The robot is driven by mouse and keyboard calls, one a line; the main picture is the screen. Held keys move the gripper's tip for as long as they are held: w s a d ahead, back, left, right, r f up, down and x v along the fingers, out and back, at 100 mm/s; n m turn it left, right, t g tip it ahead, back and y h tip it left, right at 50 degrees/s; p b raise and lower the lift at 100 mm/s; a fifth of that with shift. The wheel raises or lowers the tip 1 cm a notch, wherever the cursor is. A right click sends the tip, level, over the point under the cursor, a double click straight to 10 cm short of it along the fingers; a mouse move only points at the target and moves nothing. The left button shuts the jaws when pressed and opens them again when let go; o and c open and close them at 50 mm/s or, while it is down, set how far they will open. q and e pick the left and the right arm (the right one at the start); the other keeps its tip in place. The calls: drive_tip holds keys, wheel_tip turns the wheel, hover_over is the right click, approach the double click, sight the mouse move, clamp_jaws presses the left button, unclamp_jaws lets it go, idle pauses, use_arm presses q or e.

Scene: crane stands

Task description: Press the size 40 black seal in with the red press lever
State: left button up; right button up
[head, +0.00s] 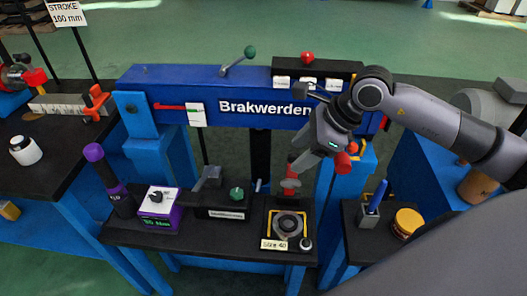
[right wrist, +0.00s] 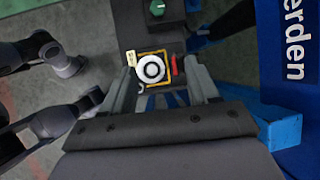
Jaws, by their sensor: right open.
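The station with the tag "SIZE 40" (head: 273,244) holds a round grey ringed piece (head: 289,224) inside a yellow square outline. My left gripper is not in view.
The blue press beam (head: 190,88) marked "Brakwerden" spans behind the bench. A purple box with a display (head: 158,203) and a black box with a green knob (head: 222,212) stand left of the station. A pen holder (head: 368,215) and yellow tub (head: 406,222) stand right.

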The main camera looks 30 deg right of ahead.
sight(294, 155)
drive_tip(key=shift+h, duration=0.9)
drive_tip(key=shift+w+d+f, duration=0.2)
drive_tip(key=shift+w+f, duration=0.55)
drive_tip(key=shift+f, duration=0.15)
drive_tip(key=shift+w+d+f, duration=0.25)
drive_tip(key=shift+w+f, duration=0.45)
drive_tip(key=shift+f, duration=0.25)
drive_tip(key=shift+w+d+f, duration=0.2)
drive_tip(key=shift+w+f, duration=0.55)
drive_tip(key=shift+f, duration=0.15)
clamp_jaws()
